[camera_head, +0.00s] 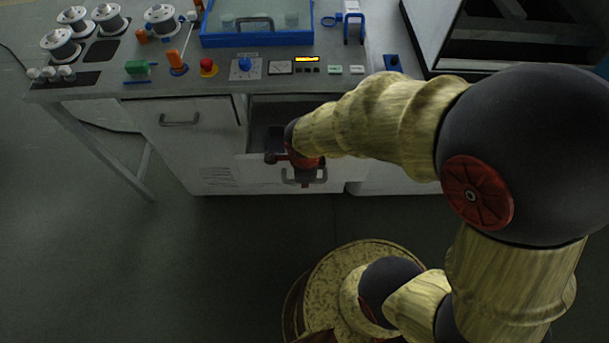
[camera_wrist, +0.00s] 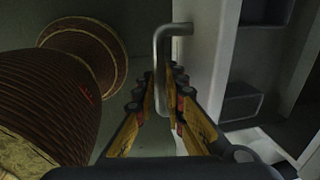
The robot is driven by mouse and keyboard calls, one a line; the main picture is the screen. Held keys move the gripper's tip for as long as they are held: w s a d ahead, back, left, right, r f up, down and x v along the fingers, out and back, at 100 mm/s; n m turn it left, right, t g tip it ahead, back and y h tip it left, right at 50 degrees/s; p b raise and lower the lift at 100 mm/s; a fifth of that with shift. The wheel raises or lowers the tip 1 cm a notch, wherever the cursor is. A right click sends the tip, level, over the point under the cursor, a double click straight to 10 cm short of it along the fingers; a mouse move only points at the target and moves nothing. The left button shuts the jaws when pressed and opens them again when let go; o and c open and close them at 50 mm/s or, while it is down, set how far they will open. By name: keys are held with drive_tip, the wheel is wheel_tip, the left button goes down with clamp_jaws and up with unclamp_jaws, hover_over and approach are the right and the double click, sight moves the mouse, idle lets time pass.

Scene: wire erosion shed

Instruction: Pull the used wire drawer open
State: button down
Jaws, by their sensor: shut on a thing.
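The drawer (camera_head: 262,172) is in the white cabinet under the bench, in the middle of the head view. Its front stands out from the cabinet and a dark opening shows behind it, so it is partly open. Its grey bar handle (camera_head: 320,178) is partly covered by my gripper (camera_head: 304,174). In the wrist view my gripper (camera_wrist: 165,80) has its fingers on both sides of the handle (camera_wrist: 161,50), shut on it. The white drawer front (camera_wrist: 200,70) is to the right, with part of the dark interior beyond it. No readable label shows.
A closed cabinet front with a handle (camera_head: 180,121) is left of the drawer. The bench top (camera_head: 110,85) carries wire spools (camera_head: 60,45), a red button (camera_head: 208,67) and a blue-framed tank (camera_head: 258,40). The floor (camera_head: 200,260) in front is clear on the left.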

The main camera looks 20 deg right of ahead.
drive_tip(key=c, duration=1.8)
unclamp_jaws()
drive_tip(key=shift+c, duration=0.2)
wheel_tip(320, 180, up, 12)
drive_tip(key=s, duration=0.2)
drive_tip(key=shift+a, duration=0.3)
drive_tip(key=shift+f, duration=0.1)
drive_tip(key=s+d+r+n+t, duration=0.1)
drive_tip(key=s+d+r+n, duration=0.1)
drive_tip(key=r+n, duration=0.5)
drive_tip(key=s+d+r+n+t, duration=0.2)
drive_tip(key=s+r+n, duration=0.3)
drive_tip(key=n, duration=0.9)
wheel_tip(320, 180, up, 2)
drive_tip(key=shift+d+r+t+y, duration=0.2)
drive_tip(key=shift+d+t+y, duration=0.1)
drive_tip(key=shift+d, duration=0.25)
